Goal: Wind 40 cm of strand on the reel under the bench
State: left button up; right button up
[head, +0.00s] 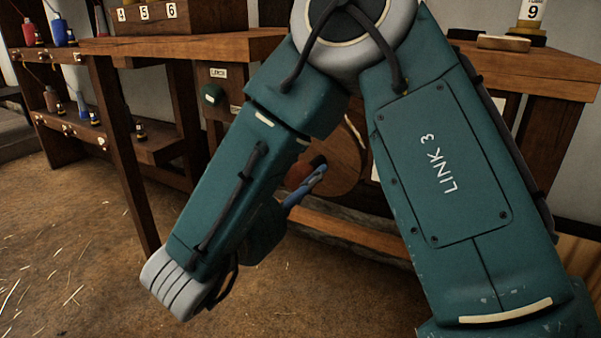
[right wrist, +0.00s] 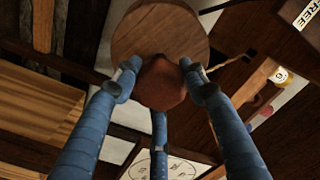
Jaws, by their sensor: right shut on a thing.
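The reel (head: 338,160) is a round wooden disc under the bench, partly hidden behind my right arm in the head view. In the right wrist view the wooden disc (right wrist: 160,32) is at the top, with a rounded brown knob (right wrist: 162,84) in front of it. My right gripper (head: 312,180) has blue fingers and is shut on the knob; its fingers also show around the knob in the right wrist view (right wrist: 158,80). A thin yellowish strand (right wrist: 225,65) runs off to the right of the disc. My left gripper is not in view.
The bench top (head: 200,44) runs across the head view. A shelf (head: 160,148) with spools stands at left. A round marked dial (right wrist: 172,168) shows at the wrist view's bottom. The straw-strewn floor (head: 80,235) is open at left.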

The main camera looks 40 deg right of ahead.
jog(key=shift+m, duration=0.9)
jog(key=o, duration=1.2)
jog(key=v, duration=1.2)
jog(key=shift+f, duration=0.1)
